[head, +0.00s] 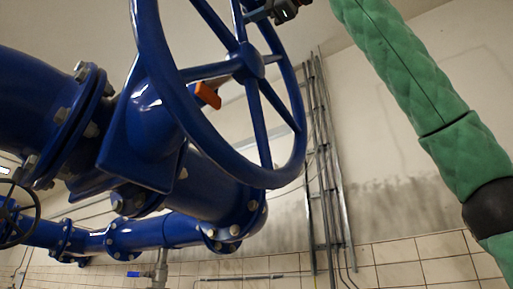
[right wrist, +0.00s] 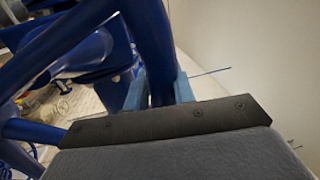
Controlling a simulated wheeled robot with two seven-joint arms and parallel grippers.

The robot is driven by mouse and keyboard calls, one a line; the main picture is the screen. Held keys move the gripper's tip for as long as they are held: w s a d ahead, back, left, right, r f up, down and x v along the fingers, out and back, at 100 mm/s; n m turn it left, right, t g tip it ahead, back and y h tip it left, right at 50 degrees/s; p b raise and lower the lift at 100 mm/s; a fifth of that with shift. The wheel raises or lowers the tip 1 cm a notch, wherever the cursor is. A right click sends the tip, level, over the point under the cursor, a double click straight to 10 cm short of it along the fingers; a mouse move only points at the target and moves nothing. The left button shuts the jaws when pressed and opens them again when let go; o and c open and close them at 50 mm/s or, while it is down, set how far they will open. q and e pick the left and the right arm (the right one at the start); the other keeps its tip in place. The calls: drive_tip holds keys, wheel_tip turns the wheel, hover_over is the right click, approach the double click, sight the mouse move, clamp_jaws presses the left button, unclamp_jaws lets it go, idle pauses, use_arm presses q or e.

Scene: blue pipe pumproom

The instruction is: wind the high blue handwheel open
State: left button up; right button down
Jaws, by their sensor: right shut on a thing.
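The high blue handwheel (head: 262,120) fills the upper middle of the head view, tilted, with its hub and several spokes showing. The top of its rim is cut off by the picture's edge. In the right wrist view, the blue rim (right wrist: 152,40) passes between the two light blue fingers of my right gripper (right wrist: 160,88). The gripper is shut on the rim, one finger on each side. The inner ends of the fingers are hidden behind the dark plate of the gripper. My left gripper is in neither view.
Thick blue pipes with bolted flanges (head: 75,125) run behind and left of the wheel. An orange lever (head: 208,95) sits just behind the spokes. A smaller dark handwheel (head: 18,213) is at the far left.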

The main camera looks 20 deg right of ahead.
drive_tip(key=shift+s+a+f, duration=0.2)
drive_tip(key=shift+a, duration=0.15)
drive_tip(key=c, duration=1.3)
unclamp_jaws()
drive_tip(key=shift+c, duration=0.2)
drive_tip(key=shift+o, duration=0.7)
drive_tip(key=shift+s+d+r, duration=0.15)
drive_tip(key=shift+s+d, duration=0.1)
drive_tip(key=shift+d, duration=0.05)
